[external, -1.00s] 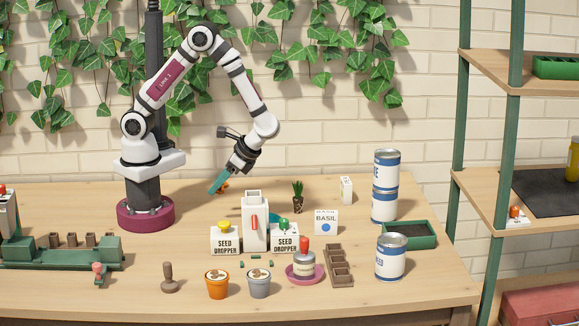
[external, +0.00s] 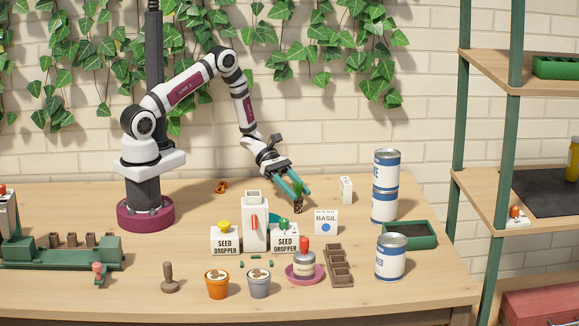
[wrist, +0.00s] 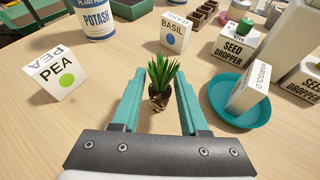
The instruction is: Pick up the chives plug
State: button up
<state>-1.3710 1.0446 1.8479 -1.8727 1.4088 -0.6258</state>
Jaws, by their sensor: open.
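The chives plug (wrist: 160,80) is a small tuft of green spiky leaves on a dark brown root clump. In the wrist view it stands between the two teal fingers of my gripper (wrist: 160,92), towards their tips. The fingers are open, with a gap on either side of the plug. In the external view my gripper (external: 294,190) reaches down at a slant to the plug (external: 298,204), and the fingers partly cover its leaves.
A pea packet (wrist: 56,76) stands left of my gripper. A teal saucer (wrist: 222,117) holding a marigold packet (wrist: 249,88) lies close on the right. A basil packet (wrist: 174,34) stands beyond the plug, with seed droppers (external: 285,238) nearby.

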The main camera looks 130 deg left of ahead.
jog(key=x, duration=0.4)
grip_shut()
